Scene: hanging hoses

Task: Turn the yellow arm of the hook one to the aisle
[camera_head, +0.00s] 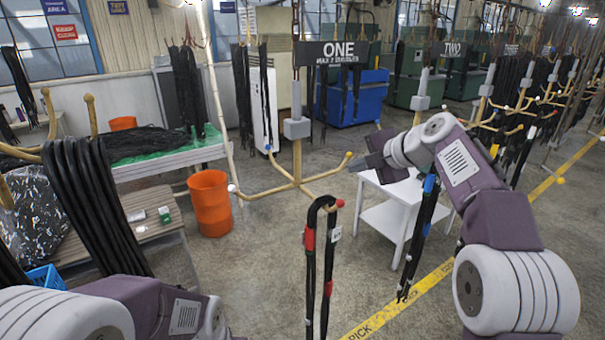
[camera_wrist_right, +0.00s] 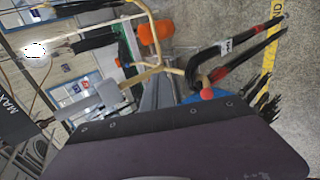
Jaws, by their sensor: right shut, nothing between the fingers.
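Hook ONE hangs under its black sign (camera_head: 340,53), with a grey block (camera_head: 297,128) on its post and several yellow arms (camera_head: 275,191) spreading from the bottom. The front arm ends in a red tip (camera_head: 340,203) and carries a black hose with red bands (camera_head: 310,262). The red tip (camera_wrist_right: 207,95) and that hose (camera_wrist_right: 235,48) also show in the right wrist view. My right gripper (camera_head: 366,160) is shut and empty, close to the right arm's yellow tip (camera_head: 348,155); contact cannot be told. My left arm shows low at left; its gripper is out of view.
An orange bin (camera_head: 209,203) and a bench (camera_head: 160,225) stand at left, with black hoses (camera_head: 95,205) hanging near. A white table (camera_head: 392,217) and a hose with a blue band (camera_head: 415,240) are at right. Yellow floor tape (camera_head: 400,303) crosses bare floor.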

